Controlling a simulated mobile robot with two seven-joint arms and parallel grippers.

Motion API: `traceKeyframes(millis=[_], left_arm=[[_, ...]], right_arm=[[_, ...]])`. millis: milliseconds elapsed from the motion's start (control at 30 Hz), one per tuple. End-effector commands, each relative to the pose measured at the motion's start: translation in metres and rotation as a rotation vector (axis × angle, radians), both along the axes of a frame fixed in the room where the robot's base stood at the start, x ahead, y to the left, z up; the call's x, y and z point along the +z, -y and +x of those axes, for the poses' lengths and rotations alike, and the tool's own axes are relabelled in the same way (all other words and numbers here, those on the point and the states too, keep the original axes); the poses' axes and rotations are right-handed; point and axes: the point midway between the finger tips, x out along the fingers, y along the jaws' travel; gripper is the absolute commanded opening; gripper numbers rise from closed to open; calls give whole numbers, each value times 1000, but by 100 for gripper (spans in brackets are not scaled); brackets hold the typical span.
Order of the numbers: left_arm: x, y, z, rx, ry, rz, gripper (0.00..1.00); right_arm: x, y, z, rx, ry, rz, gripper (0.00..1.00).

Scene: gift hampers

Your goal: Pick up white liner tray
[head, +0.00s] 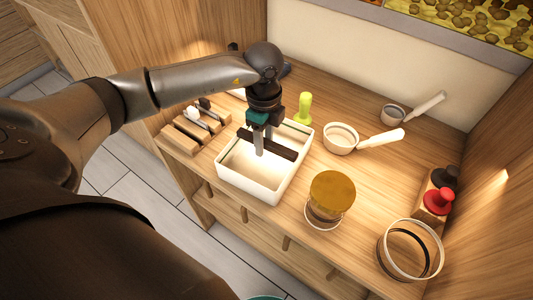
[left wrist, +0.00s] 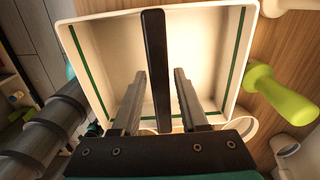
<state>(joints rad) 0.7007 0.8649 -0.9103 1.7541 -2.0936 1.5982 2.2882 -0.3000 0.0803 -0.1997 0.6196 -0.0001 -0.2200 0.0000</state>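The white liner tray (head: 247,186) sits on the wooden counter, a square open box with a dark bar handle (head: 282,149) across its middle. My left gripper (head: 259,146) is over the tray, fingers pointing down at the bar. In the left wrist view the tray (left wrist: 110,50) fills the upper middle, with green strips along its inner sides. The dark bar (left wrist: 155,45) lies between the two open fingers (left wrist: 157,82), with a gap on each side. The tray looks empty where I see inside. My right gripper is not in view.
A lime-green handled tool (head: 303,108) stands behind the tray. A white pan (head: 341,138) is to the right, a gold-lidded jar (head: 332,192) at front right. A wooden rack (head: 196,130) is close on the left. A round clear container (head: 410,250) and red-knobbed stamp (head: 438,201) are further right.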

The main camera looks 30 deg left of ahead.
Motion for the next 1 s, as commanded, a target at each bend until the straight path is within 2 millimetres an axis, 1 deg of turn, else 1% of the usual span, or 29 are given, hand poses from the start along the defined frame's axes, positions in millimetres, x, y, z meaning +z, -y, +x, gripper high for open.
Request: traceKeyframes(millis=[33,300,367,1000], left_arm=[[0,0,0,0,0,0,37],[0,0,0,1,0,0,6],[0,0,0,1,0,0,0],[3,0,1,1,2,0,0]], right_arm=[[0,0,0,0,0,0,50],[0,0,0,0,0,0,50],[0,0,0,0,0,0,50],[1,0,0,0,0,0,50]])
